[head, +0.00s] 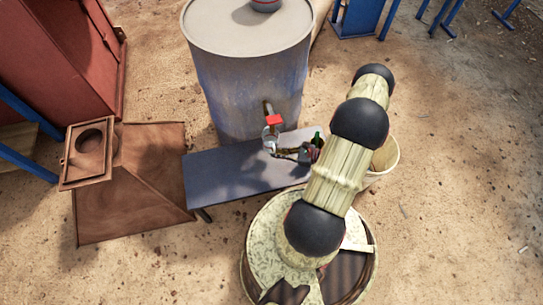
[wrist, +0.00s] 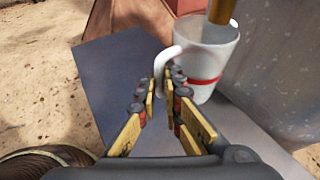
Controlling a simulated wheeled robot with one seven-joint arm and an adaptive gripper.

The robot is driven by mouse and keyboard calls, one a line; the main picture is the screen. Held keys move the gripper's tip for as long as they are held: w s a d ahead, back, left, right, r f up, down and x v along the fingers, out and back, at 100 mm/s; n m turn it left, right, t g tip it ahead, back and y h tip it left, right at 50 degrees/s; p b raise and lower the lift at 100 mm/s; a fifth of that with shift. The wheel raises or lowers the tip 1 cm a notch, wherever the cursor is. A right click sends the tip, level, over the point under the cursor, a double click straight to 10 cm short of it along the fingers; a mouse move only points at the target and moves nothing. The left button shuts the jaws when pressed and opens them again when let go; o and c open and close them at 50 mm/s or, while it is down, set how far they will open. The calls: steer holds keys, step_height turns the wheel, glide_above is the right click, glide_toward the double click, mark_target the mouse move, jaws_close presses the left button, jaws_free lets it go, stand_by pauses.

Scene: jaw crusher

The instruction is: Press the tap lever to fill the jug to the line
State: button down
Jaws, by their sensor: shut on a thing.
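The white jug (wrist: 205,62) with a red line (wrist: 204,81) around it stands upright on or just above the grey bench. It also shows small in the head view (head: 270,142). My gripper (wrist: 168,78) is shut on its handle, on the side away from the drum. It also shows in the head view (head: 292,154). A brass tap spout (wrist: 222,10) is over the jug's mouth. The red tap lever (head: 273,119) is on the front of the drum, above the jug. I cannot tell the water level inside the jug.
The grey metal drum (head: 248,85) stands behind the grey bench (head: 225,178). A pale bucket (head: 391,158) is partly hidden behind my arm. A small green thing (head: 318,139) is near my gripper. A rusty brown plate (head: 150,195) lies to the left. The bench's left part is clear.

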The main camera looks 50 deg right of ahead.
steer(key=f+b, duration=0.1)
steer(key=f, duration=0.1)
steer(key=f+b, duration=0.2)
steer(key=f, duration=0.1)
steer(key=d+f+b, duration=0.1)
steer(key=f+b, duration=0.1)
steer(key=f, duration=0.1)
stand_by(0.5)
steer(key=shift+f, duration=0.15)
steer(key=c, duration=2)
jaws_free()
steer(key=shift+o, duration=0.2)
steer(key=shift+h, duration=0.3)
steer(key=shift+s+d+r, duration=0.15)
steer(key=shift+s+r, duration=0.05)
steer(key=shift+r, duration=0.05)
steer(key=p+v, duration=0.4)
steer(key=v, duration=0.7)
steer(key=shift+s, duration=0.25)
